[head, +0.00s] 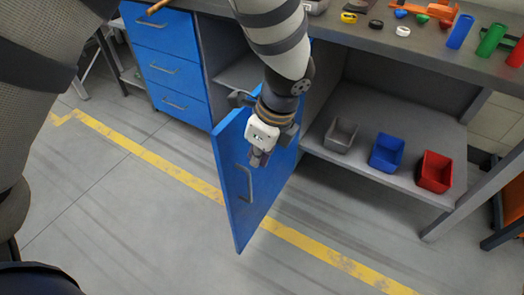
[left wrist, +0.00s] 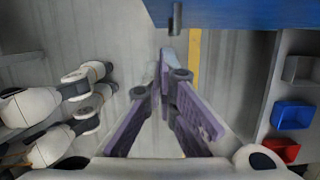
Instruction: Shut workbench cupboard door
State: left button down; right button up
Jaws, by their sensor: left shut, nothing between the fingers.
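The blue cupboard door (head: 232,160) of the workbench stands open, swung out over the floor, with a grey bar handle (head: 246,184) on its face. In the left wrist view the door (left wrist: 245,14) fills the top edge, and its handle (left wrist: 177,18) shows just beyond my fingertips. My left gripper (head: 259,159) is shut and empty. It overlaps the upper part of the door in the head view; I cannot tell if it touches. Its closed fingers (left wrist: 166,58) point toward the door in the wrist view. The cupboard opening is partly hidden by my left arm. My right gripper is not in view.
Blue drawers (head: 172,58) are left of the cupboard. A lower shelf at right holds a grey bin (head: 341,134), a blue bin (head: 386,152) and a red bin (head: 434,171). The worktop (head: 400,44) carries small coloured parts. The floor before the door is clear, with a yellow line (head: 160,163).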

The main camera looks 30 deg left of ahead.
pick_arm(q)
jog(key=a+f, duration=0.5)
jog(key=shift+w+f, duration=0.15)
jog(key=shift+f, duration=0.05)
